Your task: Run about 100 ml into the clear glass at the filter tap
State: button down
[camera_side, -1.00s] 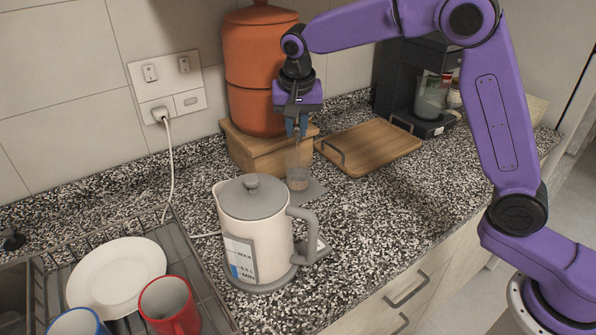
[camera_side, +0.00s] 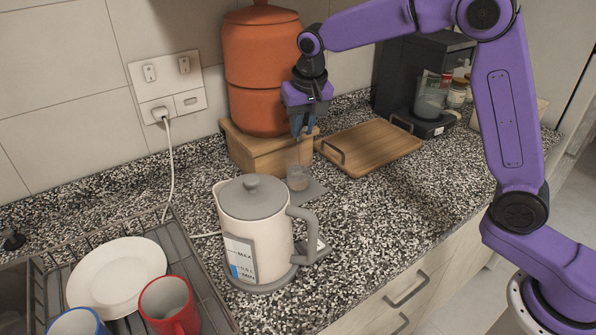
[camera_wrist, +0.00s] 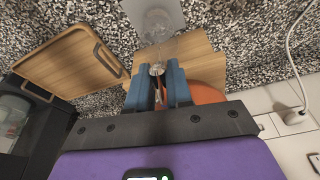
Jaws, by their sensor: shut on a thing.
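The orange clay water filter (camera_side: 262,70) stands on a wooden block (camera_side: 255,150) at the back of the counter. My gripper (camera_side: 302,132) is at its front, low down, with blue fingers pointing down. In the wrist view my gripper (camera_wrist: 159,88) is shut on the small metal tap (camera_wrist: 157,70), which is mostly hidden between the fingers. The clear glass (camera_side: 298,170) stands upright below the gripper on a grey mat (camera_side: 312,192), with some clear liquid low in it. The glass also shows in the wrist view (camera_wrist: 157,22). I cannot read its exact level.
A cream kettle (camera_side: 255,225) stands close in front of the glass. A wooden tray (camera_side: 370,148) lies to the right, with a black coffee machine (camera_side: 415,85) behind it. A dish rack (camera_side: 195,270) with a plate and mugs is at front left.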

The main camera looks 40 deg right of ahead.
jog(key=shift+n, duration=0.5)
jog(key=shift+d+n+y, duration=0.4)
jog(key=shift+d+n, duration=0.05)
jog(key=shift+n, duration=0.35)
jog(key=shift+c, duration=2.2)
grip_release()
jog(key=shift+r, duration=0.1)
jog(key=w+v, duration=0.2)
jog(key=v, duration=0.6)
jog(key=shift+r, duration=0.55)
jog(key=shift+s, duration=0.1)
